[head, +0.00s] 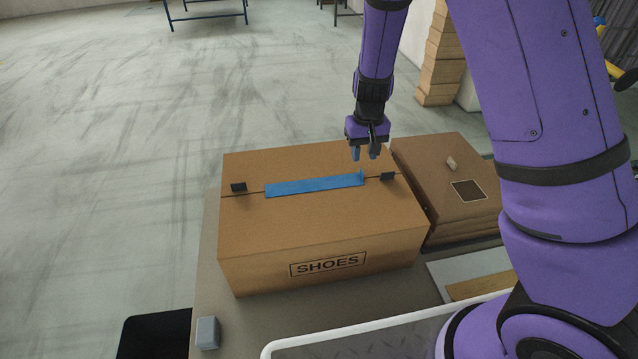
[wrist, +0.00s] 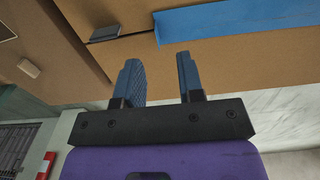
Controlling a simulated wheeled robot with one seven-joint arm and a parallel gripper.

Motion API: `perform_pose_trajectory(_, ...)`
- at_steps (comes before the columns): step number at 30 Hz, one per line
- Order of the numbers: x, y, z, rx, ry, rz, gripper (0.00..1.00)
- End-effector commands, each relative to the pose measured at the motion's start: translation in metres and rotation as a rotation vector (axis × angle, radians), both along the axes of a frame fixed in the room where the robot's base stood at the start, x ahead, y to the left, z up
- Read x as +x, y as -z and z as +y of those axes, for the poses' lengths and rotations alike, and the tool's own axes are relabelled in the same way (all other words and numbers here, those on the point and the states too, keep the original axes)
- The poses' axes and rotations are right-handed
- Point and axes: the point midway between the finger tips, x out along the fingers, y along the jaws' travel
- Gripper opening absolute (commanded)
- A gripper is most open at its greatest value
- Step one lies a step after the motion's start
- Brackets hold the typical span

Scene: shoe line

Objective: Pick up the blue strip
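The blue strip (head: 315,186) lies along the top seam of a closed cardboard box (head: 340,228) marked SHOES. Its right end has a small raised tab (head: 361,173). My gripper (head: 366,155) is above the back right part of the box top, close to the strip's right end. In the wrist view my gripper (wrist: 164,75) has its two blue fingers apart with nothing between them. The strip (wrist: 230,18) shows in the wrist view beyond the fingertips, toward the upper right, and runs out of the frame.
Black clips (head: 238,187) and (head: 387,177) sit on the box seam beyond the strip's ends. Flat cartons (head: 458,200) with a small light block (head: 451,163) stand to the right. A white-rimmed tray (head: 330,335) is in front. A grey block (head: 207,333) is at front left.

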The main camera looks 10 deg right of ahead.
Motion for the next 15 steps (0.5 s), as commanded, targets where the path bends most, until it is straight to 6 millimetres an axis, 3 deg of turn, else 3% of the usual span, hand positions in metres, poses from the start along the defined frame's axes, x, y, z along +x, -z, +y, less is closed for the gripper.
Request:
perform_pose_trajectory(8, -0.001, 0.02, -0.002, -0.001, 0.002, 0.002, 0.35)
perform_pose_trajectory(15, 0.0, 0.052, -0.004, -0.001, 0.002, 0.002, 0.35)
